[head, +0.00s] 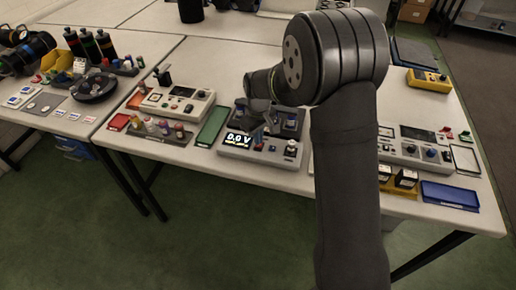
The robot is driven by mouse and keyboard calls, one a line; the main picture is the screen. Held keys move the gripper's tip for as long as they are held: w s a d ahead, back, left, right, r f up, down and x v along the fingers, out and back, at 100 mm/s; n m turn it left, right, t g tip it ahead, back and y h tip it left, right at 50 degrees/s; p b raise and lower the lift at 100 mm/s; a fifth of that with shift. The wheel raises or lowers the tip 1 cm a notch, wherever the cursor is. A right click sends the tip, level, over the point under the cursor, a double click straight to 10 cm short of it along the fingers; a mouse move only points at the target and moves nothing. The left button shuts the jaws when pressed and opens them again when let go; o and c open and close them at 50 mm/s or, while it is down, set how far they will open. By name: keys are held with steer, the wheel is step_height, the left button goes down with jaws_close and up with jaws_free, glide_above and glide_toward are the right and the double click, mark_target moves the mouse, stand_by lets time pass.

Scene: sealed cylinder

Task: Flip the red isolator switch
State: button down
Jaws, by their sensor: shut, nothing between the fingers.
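A grey-white instrument box (232,154) with a lit display reading 0.0 V stands near the table's front edge. A small red part (259,147) shows on its front panel, right of the display. It looks like the red isolator switch, but it is too small to tell its position. My gripper (259,131) points down just above this part, shut and empty. I cannot tell whether the fingertips touch it. My gripper and wrist hide some of the box's back.
A green tray (212,127) lies left of the box, with another instrument (185,104) beyond it. More instruments and a blue tray (450,195) stand at the right, partly behind my arm. Bottles (88,46) and small parts crowd the left table.

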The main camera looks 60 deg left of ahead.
steer(key=shift+f, duration=0.9)
stand_by(0.6)
steer(key=shift+r, duration=3.55)
steer(key=shift+f, duration=3.5)
steer(key=shift+r, duration=0.1)
